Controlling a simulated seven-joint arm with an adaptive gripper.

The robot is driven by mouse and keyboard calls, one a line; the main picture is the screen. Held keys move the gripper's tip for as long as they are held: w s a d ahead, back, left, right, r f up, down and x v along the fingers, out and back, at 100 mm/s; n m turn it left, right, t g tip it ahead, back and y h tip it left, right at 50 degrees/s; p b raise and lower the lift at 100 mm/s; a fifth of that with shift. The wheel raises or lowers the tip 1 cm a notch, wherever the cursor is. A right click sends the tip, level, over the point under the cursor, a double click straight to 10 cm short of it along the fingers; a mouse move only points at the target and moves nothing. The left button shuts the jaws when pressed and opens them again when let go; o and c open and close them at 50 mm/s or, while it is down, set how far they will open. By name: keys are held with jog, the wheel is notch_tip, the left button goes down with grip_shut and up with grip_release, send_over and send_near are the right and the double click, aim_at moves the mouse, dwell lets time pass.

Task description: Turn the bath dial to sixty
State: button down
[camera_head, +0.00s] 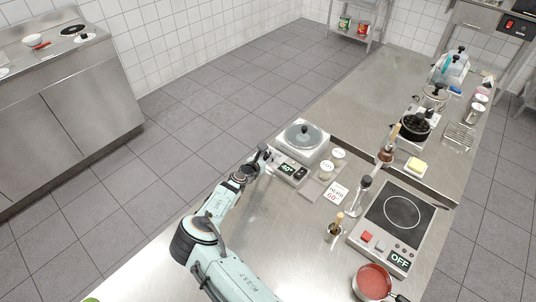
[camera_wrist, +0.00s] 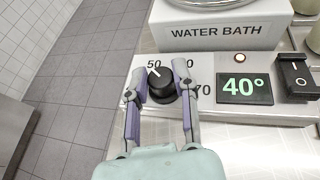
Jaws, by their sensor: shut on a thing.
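The black bath dial (camera_wrist: 163,88) is on the sloped front panel of the water bath (camera_head: 304,136). Its white pointer line points up and left, towards the 50 mark. A mark ending in 0 is partly hidden behind the right finger, and 70 shows further right. The green display (camera_wrist: 246,88) reads 40°; it also shows in the head view (camera_head: 287,168). My gripper (camera_wrist: 166,82) is shut on the dial, one finger on each side of it. In the head view my gripper (camera_head: 262,156) is at the left end of the bath's panel.
Right of the bath are two white-lidded jars (camera_head: 327,170) and a card reading 60° (camera_head: 334,193). The counter's left edge is close to the dial.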

jog(key=m+g+h, duration=0.3)
jog(key=m, duration=0.1)
jog(key=shift+w+a, duration=0.1)
jog(key=shift+w, duration=0.05)
jog(key=shift+m+g+h, duration=0.3)
jog(key=shift+g+h, duration=0.1)
jog(key=shift+h, duration=0.1)
jog(key=c, duration=0.9)
grip_release()
jog(key=shift+o, duration=0.2)
jog(key=v, duration=1.2)
